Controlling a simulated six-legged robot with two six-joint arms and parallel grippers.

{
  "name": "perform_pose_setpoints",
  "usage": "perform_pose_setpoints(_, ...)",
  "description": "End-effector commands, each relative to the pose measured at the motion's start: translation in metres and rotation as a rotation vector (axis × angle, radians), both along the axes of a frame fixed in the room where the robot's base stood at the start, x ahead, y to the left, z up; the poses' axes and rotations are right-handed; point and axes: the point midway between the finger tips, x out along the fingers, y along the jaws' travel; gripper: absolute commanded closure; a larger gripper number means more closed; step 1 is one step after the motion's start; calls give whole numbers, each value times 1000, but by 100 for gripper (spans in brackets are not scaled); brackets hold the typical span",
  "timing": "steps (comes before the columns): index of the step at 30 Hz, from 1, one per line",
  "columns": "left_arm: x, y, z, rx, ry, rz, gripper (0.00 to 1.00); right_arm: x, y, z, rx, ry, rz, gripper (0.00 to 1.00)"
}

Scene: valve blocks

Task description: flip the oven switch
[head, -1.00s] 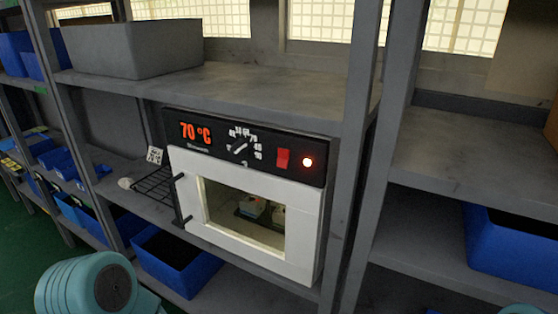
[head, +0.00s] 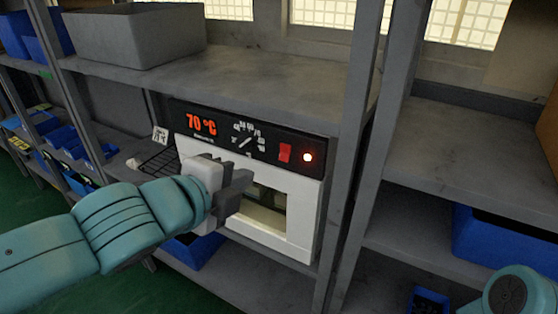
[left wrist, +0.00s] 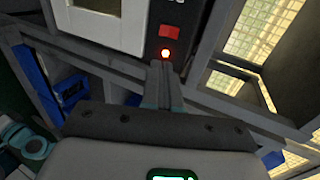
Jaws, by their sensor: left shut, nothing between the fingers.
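The white oven (head: 302,204) with a black control panel stands on the middle shelf. Its red switch (head: 285,152) sits right of the dial (head: 246,141), beside a lit round lamp (head: 308,157). The display (head: 201,124) reads 70 °C. My left gripper (head: 246,186) is shut and empty in front of the oven door, below and left of the switch. In the left wrist view, the shut fingers (left wrist: 163,75) point toward the lamp, with the red switch (left wrist: 169,31) just beyond it. I see no contact. My right gripper is out of view; only part of that arm shows at lower right.
A grey bin (head: 135,36) stands on the shelf above. A wire rack (head: 161,160) is left of the oven. A metal post (head: 352,160) rises right of it. Blue bins (head: 508,236) are on the right and lower shelves.

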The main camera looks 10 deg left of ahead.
Motion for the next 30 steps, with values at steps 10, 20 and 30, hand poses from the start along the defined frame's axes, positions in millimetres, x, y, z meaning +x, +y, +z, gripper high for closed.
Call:
perform_pose_setpoints(10,7,-3,-6,-4,5,0,100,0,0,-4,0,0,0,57)
perform_pose_setpoints(20,63,-24,-33,-3,7,0,100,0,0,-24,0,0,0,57)
perform_pose_setpoints(30,113,-42,-52,-4,4,0,100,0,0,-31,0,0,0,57)
